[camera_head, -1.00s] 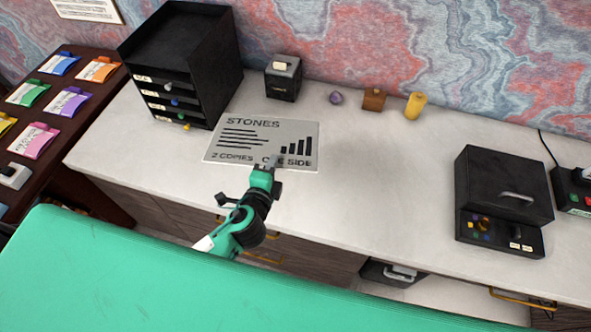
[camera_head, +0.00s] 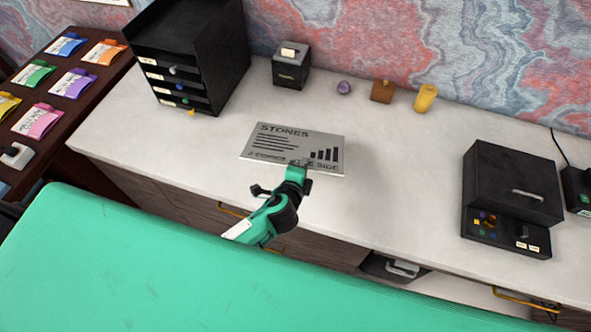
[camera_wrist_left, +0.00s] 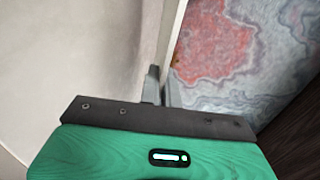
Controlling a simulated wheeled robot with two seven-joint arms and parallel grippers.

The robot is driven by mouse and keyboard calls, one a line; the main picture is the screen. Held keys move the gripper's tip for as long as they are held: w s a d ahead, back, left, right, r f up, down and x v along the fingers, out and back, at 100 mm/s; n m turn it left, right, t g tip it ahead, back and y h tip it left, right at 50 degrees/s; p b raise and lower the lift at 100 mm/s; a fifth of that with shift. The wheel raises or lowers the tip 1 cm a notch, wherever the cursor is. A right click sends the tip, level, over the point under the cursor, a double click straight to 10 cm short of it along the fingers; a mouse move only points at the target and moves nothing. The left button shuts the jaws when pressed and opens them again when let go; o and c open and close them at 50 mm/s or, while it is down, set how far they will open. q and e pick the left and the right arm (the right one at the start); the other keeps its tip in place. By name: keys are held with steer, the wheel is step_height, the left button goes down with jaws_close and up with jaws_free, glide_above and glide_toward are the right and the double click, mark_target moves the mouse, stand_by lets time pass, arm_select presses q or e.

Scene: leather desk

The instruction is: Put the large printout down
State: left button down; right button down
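The large printout (camera_head: 275,138) is a grey sheet headed "STONES", with text lines and a bar chart. It is over the middle-left of the white desk in the head view, face toward me. My left gripper (camera_head: 303,166) is at its near edge, right of the middle, and looks shut on it. In the left wrist view the fingers (camera_wrist_left: 160,90) are close together at a thin pale strip, seemingly the sheet edge-on. I cannot tell whether the sheet touches the desk. My right gripper is not in view.
A black drawer organizer (camera_head: 190,50) stands behind left, with a small black box (camera_head: 291,68) beside it. A purple stone (camera_head: 344,88), a brown block (camera_head: 382,91) and a yellow cylinder (camera_head: 425,97) line the wall. A black machine (camera_head: 512,190) stands right. The desk between is clear.

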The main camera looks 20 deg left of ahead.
arm_select(q)
step_height(320, 180, down, 5)
steer(key=b, duration=0.3)
steer(key=shift+r, duration=0.2)
steer(key=shift+f+b, duration=0.3)
steer(key=shift+f, duration=0.1)
steer(key=c, duration=1.8)
jaws_free()
